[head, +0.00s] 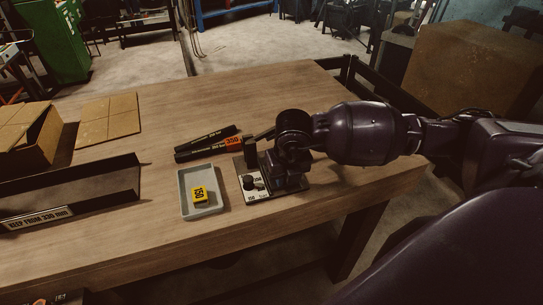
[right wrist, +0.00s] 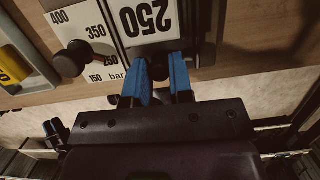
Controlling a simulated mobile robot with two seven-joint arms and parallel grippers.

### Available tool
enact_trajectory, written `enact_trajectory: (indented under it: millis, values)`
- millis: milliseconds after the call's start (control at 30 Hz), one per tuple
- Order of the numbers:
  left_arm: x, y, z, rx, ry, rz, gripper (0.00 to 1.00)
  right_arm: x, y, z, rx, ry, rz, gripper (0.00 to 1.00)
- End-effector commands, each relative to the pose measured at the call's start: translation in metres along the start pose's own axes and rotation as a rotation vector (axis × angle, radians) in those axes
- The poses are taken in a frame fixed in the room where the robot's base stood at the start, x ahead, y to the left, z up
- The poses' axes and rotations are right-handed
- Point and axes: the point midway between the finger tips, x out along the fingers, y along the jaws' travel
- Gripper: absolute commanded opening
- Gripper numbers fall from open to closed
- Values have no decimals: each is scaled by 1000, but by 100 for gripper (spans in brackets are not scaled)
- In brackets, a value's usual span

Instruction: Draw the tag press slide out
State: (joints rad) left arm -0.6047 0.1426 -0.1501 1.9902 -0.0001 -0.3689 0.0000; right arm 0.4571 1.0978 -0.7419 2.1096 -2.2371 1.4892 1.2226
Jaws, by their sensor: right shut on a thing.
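The tag press (head: 250,185) stands near the front edge of the wooden table, a small dark device on a base with a white scale. In the right wrist view its white scale (right wrist: 95,30), marked in bar, carries a black knob (right wrist: 72,60) beside a large "250" plate (right wrist: 148,20). My right gripper (head: 290,180) is at the press's right side. Its blue fingers (right wrist: 162,82) are shut on a dark part at the press's near edge, seemingly the slide's handle, mostly hidden between them. How far out the slide is, I cannot tell. My left gripper is not in view.
A grey tray (head: 183,198) holding a yellow "150" tag (head: 200,195) is left of the press. Dark bars, one with an orange label (head: 232,142), lie behind. A long dark trough (head: 100,185) and cardboard box (head: 30,140) are left. The table's front edge is close.

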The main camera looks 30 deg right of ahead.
Motion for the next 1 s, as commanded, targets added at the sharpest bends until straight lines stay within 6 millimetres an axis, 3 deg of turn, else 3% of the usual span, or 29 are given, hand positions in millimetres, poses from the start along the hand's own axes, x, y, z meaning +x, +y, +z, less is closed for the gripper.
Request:
enact_trajectory:
  millis: [867,900,1000]
  values:
    - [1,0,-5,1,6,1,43,-2,0,-14,0,3,-1,4]
    - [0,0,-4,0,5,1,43,-2,0,-14,0,3,-1,26]
    - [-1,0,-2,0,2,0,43,-2,0,-14,0,2,0,41]
